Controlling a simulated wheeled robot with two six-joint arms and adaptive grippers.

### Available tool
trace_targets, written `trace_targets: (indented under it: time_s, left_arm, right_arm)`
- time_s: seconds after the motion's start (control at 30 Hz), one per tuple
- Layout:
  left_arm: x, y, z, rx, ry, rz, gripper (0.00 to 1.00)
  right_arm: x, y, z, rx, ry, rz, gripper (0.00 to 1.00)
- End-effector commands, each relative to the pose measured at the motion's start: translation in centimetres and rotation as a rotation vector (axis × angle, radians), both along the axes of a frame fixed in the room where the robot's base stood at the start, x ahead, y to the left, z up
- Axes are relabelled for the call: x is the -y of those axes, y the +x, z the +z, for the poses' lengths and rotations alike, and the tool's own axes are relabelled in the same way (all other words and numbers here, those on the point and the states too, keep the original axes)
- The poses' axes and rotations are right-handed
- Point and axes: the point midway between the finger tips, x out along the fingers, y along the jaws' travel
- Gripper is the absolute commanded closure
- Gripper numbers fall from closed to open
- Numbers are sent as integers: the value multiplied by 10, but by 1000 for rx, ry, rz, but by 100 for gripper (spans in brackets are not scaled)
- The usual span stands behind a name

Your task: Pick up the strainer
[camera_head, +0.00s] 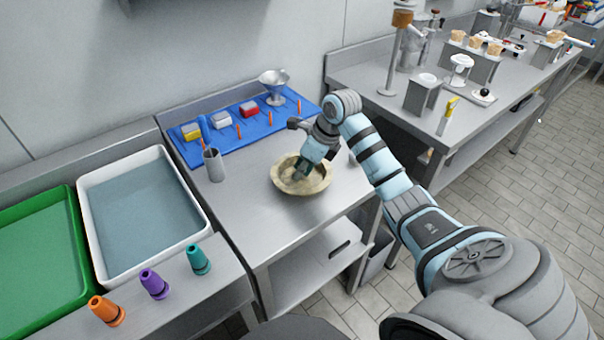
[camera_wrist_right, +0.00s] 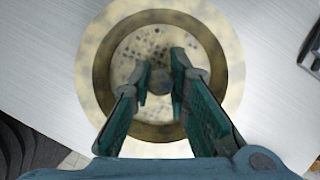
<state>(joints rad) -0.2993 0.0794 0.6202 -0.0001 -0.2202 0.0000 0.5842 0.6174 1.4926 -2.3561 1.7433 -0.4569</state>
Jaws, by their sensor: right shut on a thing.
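A round beige bowl-shaped dish (camera_head: 318,187) sits on the steel table. In the right wrist view, a speckled disc with dark holes, which looks like the strainer (camera_wrist_right: 135,48), lies inside the dish's brown rim (camera_wrist_right: 92,75). A small grey knob (camera_wrist_right: 160,82) stands at its middle. My right gripper (camera_head: 302,172) reaches down into the dish, and its green fingers (camera_wrist_right: 162,78) are shut on the knob from both sides. In the head view the gripper hides part of the dish's inside. I cannot tell whether the strainer is lifted. My left gripper is not in view.
A grey cup (camera_head: 214,165) stands left of the dish. Behind lies a blue mat (camera_head: 240,130) with small blocks, orange pegs and a metal funnel (camera_head: 274,83). A white tray (camera_head: 150,212), a green tray (camera_head: 45,250) and three cones (camera_head: 154,285) are at left.

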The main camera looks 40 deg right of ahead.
Motion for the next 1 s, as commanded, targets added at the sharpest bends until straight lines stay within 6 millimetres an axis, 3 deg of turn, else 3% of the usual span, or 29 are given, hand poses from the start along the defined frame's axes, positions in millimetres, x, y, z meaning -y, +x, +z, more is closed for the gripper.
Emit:
trace_targets:
  time_s: [0.17, 0.27, 0.37, 0.47, 0.5, 0.6, 0.7, 0.83, 1.0]
  left_arm:
    - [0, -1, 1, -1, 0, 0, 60]
    - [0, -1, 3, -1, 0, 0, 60]
    - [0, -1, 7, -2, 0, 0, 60]
    - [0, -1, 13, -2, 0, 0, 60]
    - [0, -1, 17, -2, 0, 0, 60]
    - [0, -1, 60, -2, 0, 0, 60]
    - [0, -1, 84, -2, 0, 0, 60]
    - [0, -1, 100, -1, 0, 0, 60]
    - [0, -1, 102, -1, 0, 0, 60]
  right_arm:
    - [0, 1, 11, 4, -1, 0, 100]
    - [0, 1, 29, 4, -1, 0, 100]
    - [0, 1, 59, 6, -2, 0, 100]
    - [0, 2, 102, 8, 0, 1, 100]
    - [0, 1, 120, 7, 1, 0, 100]
    - [0, 0, 161, 0, 1, 0, 100]
    - [0, 0, 186, 1, 0, 0, 100]
    - [0, 0, 201, 1, 0, 0, 100]
    - [0, 0, 203, 0, 0, 0, 100]
